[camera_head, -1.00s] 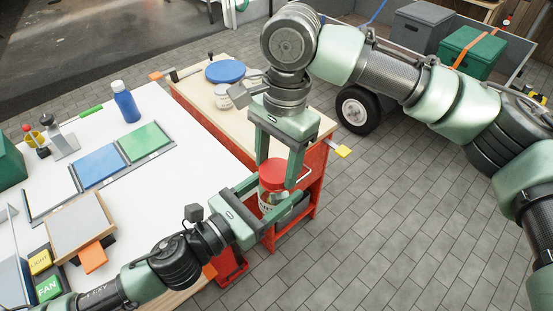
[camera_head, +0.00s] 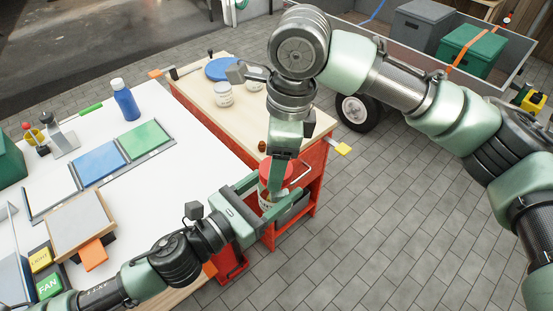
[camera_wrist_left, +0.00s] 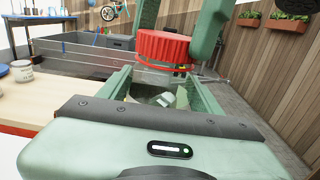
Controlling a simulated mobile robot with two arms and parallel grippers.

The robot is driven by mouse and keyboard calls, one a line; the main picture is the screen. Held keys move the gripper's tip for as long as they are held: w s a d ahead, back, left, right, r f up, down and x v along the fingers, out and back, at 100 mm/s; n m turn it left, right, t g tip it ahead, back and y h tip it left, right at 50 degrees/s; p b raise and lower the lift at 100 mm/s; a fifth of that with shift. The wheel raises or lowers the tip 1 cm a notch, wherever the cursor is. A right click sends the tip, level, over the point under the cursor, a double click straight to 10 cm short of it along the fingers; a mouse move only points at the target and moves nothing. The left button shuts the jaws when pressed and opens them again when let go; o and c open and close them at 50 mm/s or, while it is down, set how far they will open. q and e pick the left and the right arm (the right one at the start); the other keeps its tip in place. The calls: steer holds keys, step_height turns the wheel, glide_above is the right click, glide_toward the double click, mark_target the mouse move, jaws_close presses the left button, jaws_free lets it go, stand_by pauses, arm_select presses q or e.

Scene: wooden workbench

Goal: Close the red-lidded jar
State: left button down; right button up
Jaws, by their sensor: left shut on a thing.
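The jar (camera_head: 265,204) has a red lid (camera_head: 270,170) on top and stands upright beyond the bench edge. My left gripper (camera_head: 270,206) is shut around the jar's body from the side. In the left wrist view, the red lid (camera_wrist_left: 163,47) sits at the jar's neck, and a pale item shows through the clear wall of the jar (camera_wrist_left: 160,98). I cannot tell whether the lid is fully seated. My right gripper (camera_head: 278,168) points down from above with its fingers beside the lid. Whether they touch it is unclear.
The white bench top (camera_head: 165,200) lies at left with a blue bottle (camera_head: 126,101) and blue and green panels. A red-sided wooden workbench (camera_head: 250,125) behind holds white jars (camera_head: 223,95) and a blue disc (camera_head: 223,69). Paved floor is clear at right.

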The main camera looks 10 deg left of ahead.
steer(key=shift+o, duration=0.9)
steer(key=shift+r, duration=2.3)
steer(key=shift+c, duration=0.4)
